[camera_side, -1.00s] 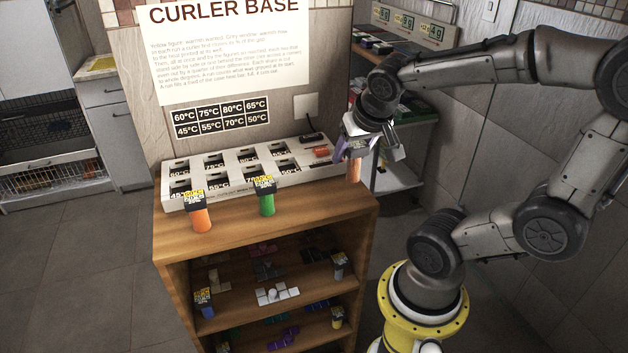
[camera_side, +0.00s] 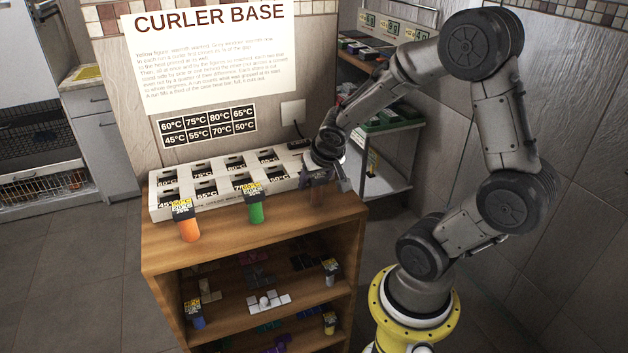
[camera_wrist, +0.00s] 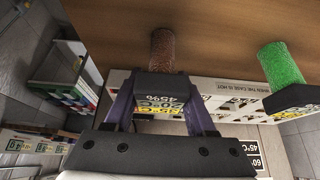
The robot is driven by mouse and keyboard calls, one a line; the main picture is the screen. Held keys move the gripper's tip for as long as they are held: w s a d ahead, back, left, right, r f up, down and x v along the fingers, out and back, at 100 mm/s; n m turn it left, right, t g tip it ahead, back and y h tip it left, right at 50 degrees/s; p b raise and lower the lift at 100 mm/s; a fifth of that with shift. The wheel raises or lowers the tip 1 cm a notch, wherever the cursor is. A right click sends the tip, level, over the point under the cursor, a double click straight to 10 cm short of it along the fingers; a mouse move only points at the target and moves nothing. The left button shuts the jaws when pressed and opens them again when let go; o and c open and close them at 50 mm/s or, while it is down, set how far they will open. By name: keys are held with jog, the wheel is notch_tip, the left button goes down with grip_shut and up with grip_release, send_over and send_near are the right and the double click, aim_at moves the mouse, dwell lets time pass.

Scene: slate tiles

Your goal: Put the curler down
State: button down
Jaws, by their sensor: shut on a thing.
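My gripper (camera_side: 319,177) is shut on a curler, above the right front of the wooden shelf top (camera_side: 230,242). In the wrist view the purple fingers of my gripper (camera_wrist: 157,98) clasp its black cap (camera_wrist: 155,86), marked 50°C and 45%. Its brown bristly barrel (camera_wrist: 162,50) points away from the fingers. In the side view the held curler (camera_side: 317,195) is dim and partly hidden, and I cannot tell whether it touches the wood. The white curler base (camera_side: 207,202) lies behind, with rows of labelled slots.
An orange curler (camera_side: 189,229) and a green curler (camera_side: 256,212) stand in front of the base, with black-and-yellow caps. The shelves below hold more curlers and small blocks. A metal side table (camera_side: 385,165) stands to the right. The front strip of the shelf top is clear.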

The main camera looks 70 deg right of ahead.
jog(key=shift+f, duration=0.1)
jog(key=shift+c, duration=1.1)
grip_release()
jog(key=v, duration=1.2)
jog(key=s+a+r+n+y, duration=0.1)
jog(key=s+a+n+y, duration=0.1)
jog(key=a, duration=0.4)
jog(key=s+a+r+n+t+y, duration=0.1)
jog(key=s+a+r+n+y, duration=0.1)
jog(key=s+a+n, duration=0.3)
jog(key=shift+s+a+n, duration=0.3)
jog(key=shift+a+n, duration=0.7)
jog(key=shift+a, duration=0.2)
